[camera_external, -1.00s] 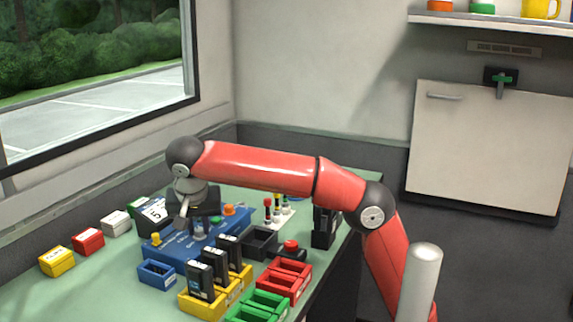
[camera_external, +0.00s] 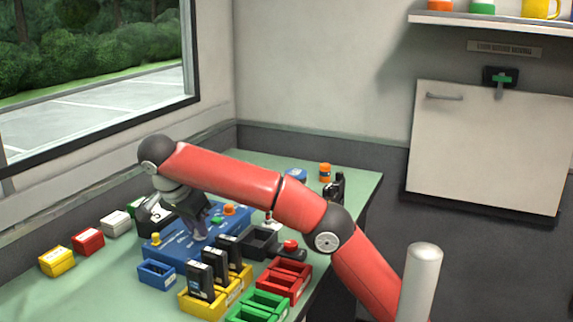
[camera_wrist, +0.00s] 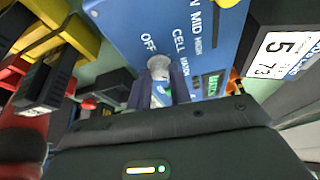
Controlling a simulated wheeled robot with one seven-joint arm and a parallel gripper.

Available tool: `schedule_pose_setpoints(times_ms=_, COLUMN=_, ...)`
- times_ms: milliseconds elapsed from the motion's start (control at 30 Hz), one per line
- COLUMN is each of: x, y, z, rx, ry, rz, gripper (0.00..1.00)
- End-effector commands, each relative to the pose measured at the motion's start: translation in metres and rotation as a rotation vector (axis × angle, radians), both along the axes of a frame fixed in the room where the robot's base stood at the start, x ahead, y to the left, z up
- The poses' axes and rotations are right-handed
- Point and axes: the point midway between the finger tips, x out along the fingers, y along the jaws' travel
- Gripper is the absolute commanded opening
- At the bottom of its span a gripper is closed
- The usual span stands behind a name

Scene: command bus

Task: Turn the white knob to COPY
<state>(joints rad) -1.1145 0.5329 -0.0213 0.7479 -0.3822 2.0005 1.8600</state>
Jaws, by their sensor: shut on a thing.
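The white knob (camera_wrist: 159,66) stands on the blue panel box (camera_wrist: 130,22) in the wrist view. My gripper (camera_wrist: 160,88) is shut on the knob, with a dark finger on either side of it. Beside the knob I read OFF and CELL; I cannot make out COPY or where the knob points. In the external view my gripper (camera_external: 202,226) reaches down at a tilt onto the blue panel box (camera_external: 168,246), and the knob is mostly hidden by the fingers.
Yellow trays (camera_external: 205,303) with black radios, red trays (camera_external: 286,280) and green trays (camera_external: 258,305) lie in front. A small blue bin (camera_external: 157,273) is near the panel. Table at the left front is clear.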

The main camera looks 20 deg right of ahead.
Motion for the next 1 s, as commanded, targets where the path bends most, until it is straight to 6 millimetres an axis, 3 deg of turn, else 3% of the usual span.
schedule_pose_setpoints(times_ms=500, x=0.0003, y=0.0012, z=0.0005, rx=0.005, ry=-0.001, rz=-0.018, gripper=0.0)
schedule_pose_setpoints(times_ms=533, x=0.0003, y=0.0012, z=0.0005, rx=0.005, ry=-0.001, rz=-0.018, gripper=0.22)
schedule_pose_setpoints(times_ms=700, x=0.0003, y=0.0009, z=0.0003, rx=0.004, ry=-0.001, rz=-0.018, gripper=0.42)
schedule_pose_setpoints(times_ms=1000, x=0.0004, y=0.0005, z=0.0001, rx=0.002, ry=0.0, rz=-0.019, gripper=0.42)
